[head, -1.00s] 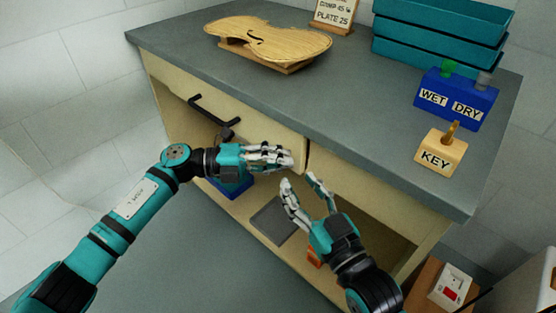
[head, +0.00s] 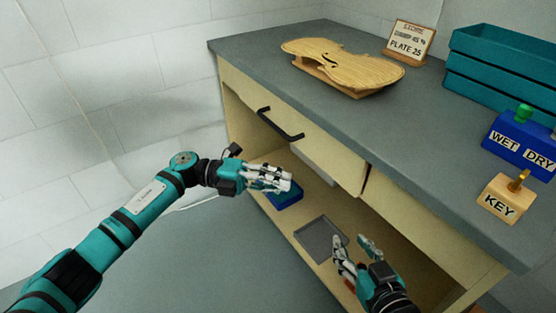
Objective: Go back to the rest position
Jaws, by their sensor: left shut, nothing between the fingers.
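My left gripper (head: 281,183) is shut and empty, in front of the bench and below the black drawer handle (head: 280,124). My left arm reaches in from the left. My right gripper (head: 349,239) is at the bottom of the view with its fingers apart. It looks empty and overlaps the open shelf in the picture; its distance to the shelf is hard to tell.
The bench (head: 260,48) bears a violin body (head: 345,63) on a wooden support, a sign (head: 409,42), teal crates (head: 500,75), a blue WET/DRY holder (head: 520,145) and a KEY block (head: 505,200). A blue object (head: 287,199) and grey tray (head: 321,240) lie below. Floor is clear at left.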

